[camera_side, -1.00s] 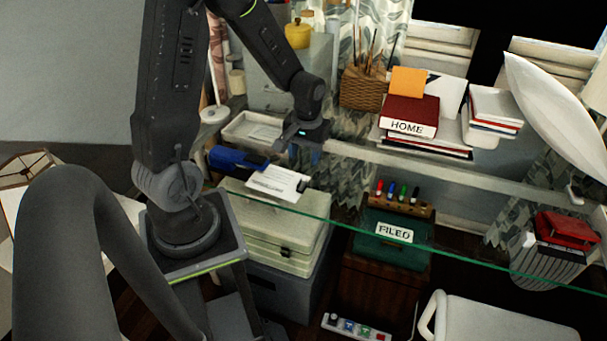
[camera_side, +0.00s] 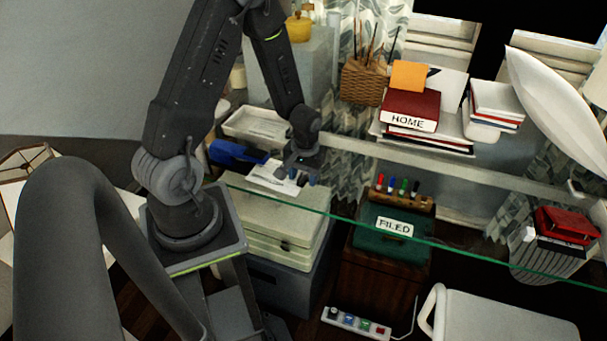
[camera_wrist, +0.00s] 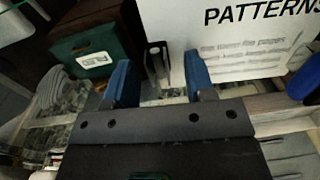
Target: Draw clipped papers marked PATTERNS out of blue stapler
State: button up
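The clipped papers (camera_side: 265,174) lie on top of the pale green box, their left end at the blue stapler (camera_side: 232,153). I cannot tell how far under its jaw they reach. In the wrist view the white papers (camera_wrist: 235,50) read PATTERNS, and a black clip (camera_wrist: 157,62) sits at their left edge. Part of the blue stapler (camera_wrist: 304,82) shows at the right edge. My gripper (camera_side: 305,176) is over the right end of the papers. In the wrist view my gripper (camera_wrist: 160,80) has its blue fingers apart, with the clip between them in the picture. Contact is not visible.
The glass edge (camera_side: 330,214) runs close in front of the papers. A white tray (camera_side: 232,127) lies behind the stapler. A green box marked FILED (camera_side: 372,243) stands lower right, below several markers. A red HOME book (camera_side: 413,102) lies on a stack further right.

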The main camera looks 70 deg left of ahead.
aim_at(330, 190)
grip_shut()
jog(key=shift+w+d, duration=2.6)
jog(key=shift+d, duration=0.2)
jog(key=shift+r, duration=0.15)
notch_tip(330, 190, up, 8)
